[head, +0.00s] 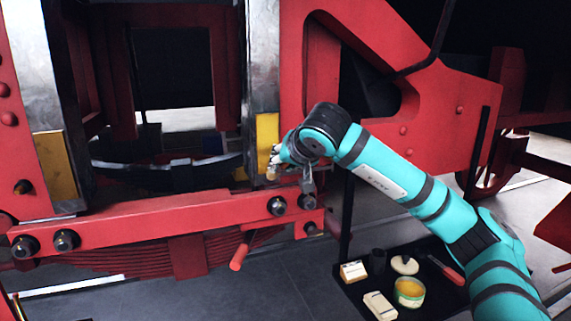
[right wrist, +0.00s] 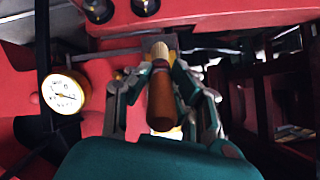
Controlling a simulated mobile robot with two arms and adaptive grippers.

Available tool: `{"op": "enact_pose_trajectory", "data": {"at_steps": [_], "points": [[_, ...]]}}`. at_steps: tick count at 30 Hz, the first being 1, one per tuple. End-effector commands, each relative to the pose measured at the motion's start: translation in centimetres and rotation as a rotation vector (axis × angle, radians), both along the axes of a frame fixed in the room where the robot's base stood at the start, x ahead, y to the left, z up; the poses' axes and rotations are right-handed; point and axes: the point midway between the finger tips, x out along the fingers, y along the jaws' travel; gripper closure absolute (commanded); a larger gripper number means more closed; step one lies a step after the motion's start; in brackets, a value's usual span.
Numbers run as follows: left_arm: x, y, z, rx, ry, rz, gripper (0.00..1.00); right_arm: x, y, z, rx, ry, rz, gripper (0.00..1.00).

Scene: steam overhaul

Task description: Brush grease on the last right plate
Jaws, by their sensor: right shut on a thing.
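My right gripper (head: 284,158) is at the right metal post, beside the yellow plate (head: 267,138) on its lower part. It is shut on a brush, whose brown wooden handle (right wrist: 162,100) and pale bristles (right wrist: 160,50) show in the right wrist view. In the head view the brush tip (head: 272,173) is at the plate's lower end; I cannot tell whether it touches. Another yellow plate (head: 55,165) is on the left post. An open tin with yellow contents (head: 409,291) stands on the black mat (head: 345,292) at the lower right. My left gripper is out of view.
A red bar with bolts (head: 160,215) crosses below the posts, and a red handle (head: 238,257) sticks out beneath it. The mat also holds a lid (head: 404,264), a dark cup (head: 377,261), small blocks (head: 380,306) and a red-handled tool (head: 447,270).

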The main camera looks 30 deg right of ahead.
Motion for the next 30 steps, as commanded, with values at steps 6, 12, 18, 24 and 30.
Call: {"op": "enact_pose_trajectory", "data": {"at_steps": [6, 12, 18, 24, 30], "points": [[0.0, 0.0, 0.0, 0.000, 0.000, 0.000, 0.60, 0.0, 0.0, 0.0, 0.000, -0.001, 0.001, 1.00], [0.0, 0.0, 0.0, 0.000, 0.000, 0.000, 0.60, 0.0, 0.0, 0.0, 0.000, -0.001, 0.001, 1.00], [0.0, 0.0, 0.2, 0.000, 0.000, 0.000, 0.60, 0.3, 0.0, 0.1, 0.000, -0.001, 0.001, 1.00], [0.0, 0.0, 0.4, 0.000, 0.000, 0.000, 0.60, 0.7, -0.1, 0.1, 0.002, -0.001, 0.001, 1.00], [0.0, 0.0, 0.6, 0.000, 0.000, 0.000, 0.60, 1.1, -0.2, 0.1, 0.001, -0.001, 0.002, 1.00]]}}
